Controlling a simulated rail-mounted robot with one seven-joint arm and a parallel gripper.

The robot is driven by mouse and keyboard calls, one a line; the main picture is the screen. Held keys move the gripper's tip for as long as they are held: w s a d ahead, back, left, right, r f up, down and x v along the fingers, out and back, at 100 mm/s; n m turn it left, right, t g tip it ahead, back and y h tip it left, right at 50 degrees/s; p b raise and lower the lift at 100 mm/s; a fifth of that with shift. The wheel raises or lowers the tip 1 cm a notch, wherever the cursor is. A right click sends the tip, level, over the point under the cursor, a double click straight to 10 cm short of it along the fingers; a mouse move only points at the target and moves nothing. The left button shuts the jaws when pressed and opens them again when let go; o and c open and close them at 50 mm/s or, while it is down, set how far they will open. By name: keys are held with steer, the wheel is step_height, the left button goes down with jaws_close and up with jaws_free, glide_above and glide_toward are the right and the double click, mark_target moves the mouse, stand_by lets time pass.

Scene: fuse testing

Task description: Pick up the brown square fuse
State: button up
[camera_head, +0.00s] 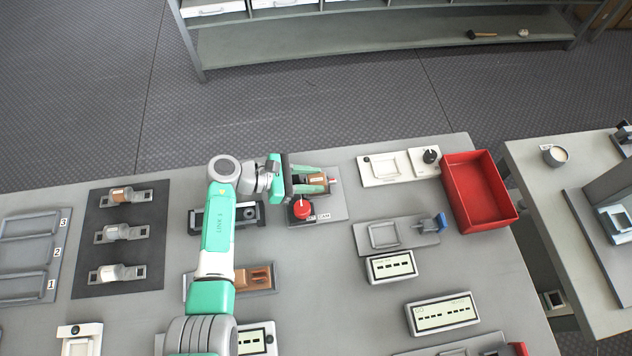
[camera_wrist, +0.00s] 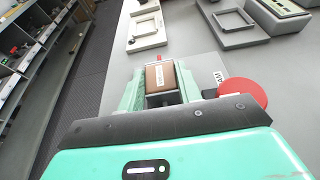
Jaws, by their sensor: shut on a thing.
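A brown square fuse (camera_head: 317,180) with a white label sits at the grey station with the red button (camera_head: 302,208), at the centre of the table. My gripper (camera_head: 314,181) has its green fingers on either side of it and is shut on it. In the wrist view the brown fuse (camera_wrist: 161,77) lies between the two fingers (camera_wrist: 160,82). The fingers cover its sides. I cannot tell whether it is clear of the station.
A dark mat (camera_head: 90,258) at left holds several metal-ended fuses. A brown part (camera_head: 255,280) sits in a holder beside my arm. A red bin (camera_head: 477,190), white switch panel (camera_head: 385,168) and display boxes (camera_head: 390,267) stand to the right.

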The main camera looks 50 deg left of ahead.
mark_target(311, 180)
step_height(311, 180, up, 10)
steer(key=p, duration=1.1)
